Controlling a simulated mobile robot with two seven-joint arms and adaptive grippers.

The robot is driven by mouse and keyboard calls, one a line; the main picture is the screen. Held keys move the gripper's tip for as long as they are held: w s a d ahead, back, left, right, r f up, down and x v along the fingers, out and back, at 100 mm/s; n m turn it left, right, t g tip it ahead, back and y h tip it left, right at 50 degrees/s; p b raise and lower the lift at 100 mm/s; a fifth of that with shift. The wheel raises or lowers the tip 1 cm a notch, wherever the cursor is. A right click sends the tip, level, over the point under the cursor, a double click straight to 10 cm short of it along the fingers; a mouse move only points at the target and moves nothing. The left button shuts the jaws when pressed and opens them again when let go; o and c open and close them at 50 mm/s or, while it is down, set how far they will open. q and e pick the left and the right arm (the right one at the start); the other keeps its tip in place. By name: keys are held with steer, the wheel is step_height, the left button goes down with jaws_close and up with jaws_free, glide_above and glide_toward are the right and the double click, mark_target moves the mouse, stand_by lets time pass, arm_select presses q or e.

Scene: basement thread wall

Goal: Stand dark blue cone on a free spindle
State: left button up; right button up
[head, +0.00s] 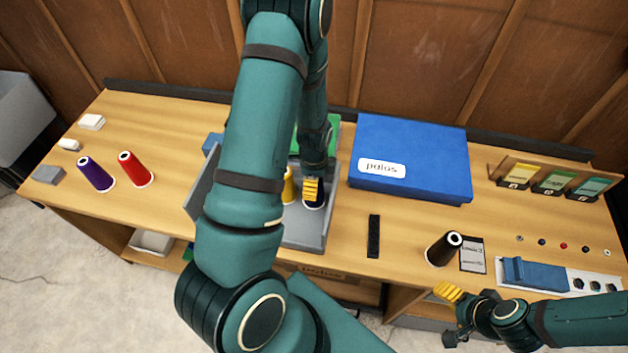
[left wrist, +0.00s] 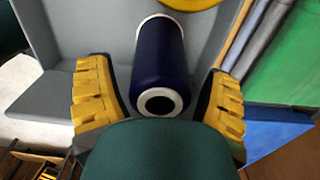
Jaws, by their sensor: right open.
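The dark blue cone (left wrist: 158,65) shows in the left wrist view, with a white rim at its far end and a dark hole at its near end. In the head view only a small dark part of it (head: 313,201) shows, in a grey stand (head: 312,237). My left gripper (left wrist: 158,103) is open, with its yellow fingers on either side of the cone and gaps between. A yellow cone (head: 288,190) is beside it, partly hidden by my left arm. My right gripper (head: 452,313) is open and empty at the table's front edge. No free spindle can be made out.
Purple (head: 96,174) and red (head: 136,169) cones stand at the left. A blue box (head: 412,160) is right of the stand. A black-brown cone (head: 442,250) stands near my right gripper, beside a card (head: 473,255). A blue block (head: 535,274) lies at the front right.

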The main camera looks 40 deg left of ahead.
arm_select(q)
step_height(320, 180, up, 12)
stand_by(0.6)
